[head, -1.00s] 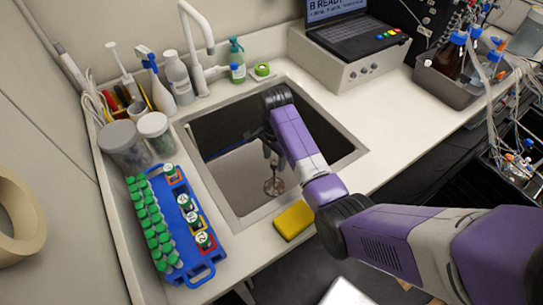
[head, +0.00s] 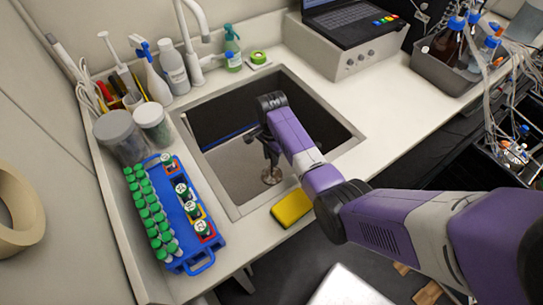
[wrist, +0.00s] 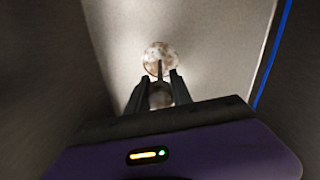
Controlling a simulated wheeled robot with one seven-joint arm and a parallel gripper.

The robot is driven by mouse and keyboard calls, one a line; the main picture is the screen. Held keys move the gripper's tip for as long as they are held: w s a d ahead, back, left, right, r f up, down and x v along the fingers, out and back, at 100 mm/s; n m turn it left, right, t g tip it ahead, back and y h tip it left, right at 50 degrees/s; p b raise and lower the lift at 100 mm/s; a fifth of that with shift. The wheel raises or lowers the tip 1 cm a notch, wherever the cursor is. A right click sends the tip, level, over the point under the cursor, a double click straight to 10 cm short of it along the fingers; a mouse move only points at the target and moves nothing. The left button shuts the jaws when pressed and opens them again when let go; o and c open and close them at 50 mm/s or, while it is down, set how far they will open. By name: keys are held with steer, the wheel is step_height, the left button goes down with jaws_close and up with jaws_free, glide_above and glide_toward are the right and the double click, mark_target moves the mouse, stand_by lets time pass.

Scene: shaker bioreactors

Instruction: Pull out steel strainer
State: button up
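The steel strainer (head: 271,175) is a small round metal disc low in the sink, near its front right part. In the wrist view, the strainer (wrist: 158,57) shows its disc just beyond the fingertips, with a thin upright stem and a rounded knob towards me. My gripper (head: 271,156) reaches down into the sink above the disc. In the wrist view, my gripper (wrist: 162,76) has its two dark fingers apart, one on each side of the stem and knob. I see no clear contact. The sink (head: 232,178) surrounds both.
A yellow sponge (head: 291,208) lies on the front counter edge. A blue rack (head: 187,222) with green-capped tubes stands left of the sink. Jars (head: 153,124), bottles (head: 173,68) and the faucet (head: 196,42) line the left and back. The sink walls close in around my gripper.

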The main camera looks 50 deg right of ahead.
jaws_close()
steer(key=shift+r+p, duration=0.95)
steer(key=shift+r+p, duration=0.3)
steer(key=shift+p, duration=0.05)
steer(key=shift+r+p, duration=0.25)
steer(key=shift+p, duration=0.05)
steer(key=shift+r+p, duration=0.55)
steer(key=shift+r, duration=0.85)
